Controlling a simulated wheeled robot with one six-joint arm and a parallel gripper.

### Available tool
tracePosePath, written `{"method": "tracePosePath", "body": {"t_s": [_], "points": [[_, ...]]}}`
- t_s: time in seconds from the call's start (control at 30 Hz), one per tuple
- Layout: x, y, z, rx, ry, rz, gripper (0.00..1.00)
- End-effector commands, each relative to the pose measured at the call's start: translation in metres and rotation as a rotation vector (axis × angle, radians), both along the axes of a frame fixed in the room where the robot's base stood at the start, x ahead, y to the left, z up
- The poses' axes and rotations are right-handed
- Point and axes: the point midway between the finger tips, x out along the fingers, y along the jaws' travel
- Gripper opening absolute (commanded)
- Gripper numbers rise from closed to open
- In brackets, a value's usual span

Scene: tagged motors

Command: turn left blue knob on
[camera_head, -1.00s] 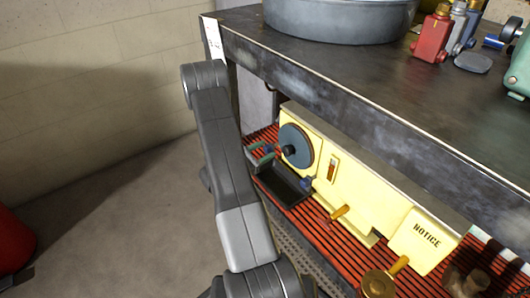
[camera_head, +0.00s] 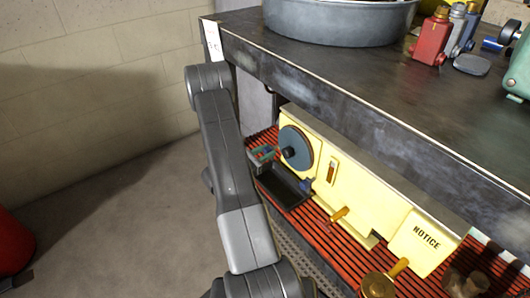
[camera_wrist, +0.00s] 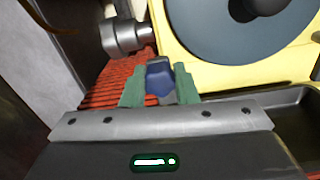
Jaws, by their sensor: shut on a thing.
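In the wrist view, a blue knob (camera_wrist: 158,80) sits between the two green fingers of my gripper (camera_wrist: 160,88). The fingers are shut on it from both sides. In the head view, my gripper (camera_head: 264,154) is a small green shape at the left end of the yellow machine (camera_head: 345,185), and the knob in it is mostly hidden. A second blue piece (camera_head: 305,185), perhaps the other knob, shows at the right end of a dark tray (camera_head: 282,190). Which way the held knob points is hard to tell.
A dark grey disc (camera_head: 296,152) stands on the machine just behind my gripper. The metal table (camera_head: 400,75) overhangs the red slatted shelf (camera_head: 330,230). A grey metal fitting (camera_wrist: 122,35) is close beyond the fingers in the wrist view.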

Motion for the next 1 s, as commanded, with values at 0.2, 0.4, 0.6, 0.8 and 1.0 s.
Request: {"method": "tracePosePath", "body": {"t_s": [0.2, 0.4, 0.6, 0.8, 1.0], "points": [[-0.0012, 0.0004, 0.0009, -0.075, 0.107, 0.001, 0.04], [-0.0012, 0.0007, 0.0016, -0.178, 0.25, 0.002, 0.04], [-0.0016, 0.0008, 0.0011, -0.292, 0.406, 0.002, 0.04], [-0.0015, 0.001, 0.0006, -0.403, 0.559, 0.003, 0.04], [-0.0016, 0.001, 0.0003, -0.514, 0.713, 0.003, 0.04]]}}
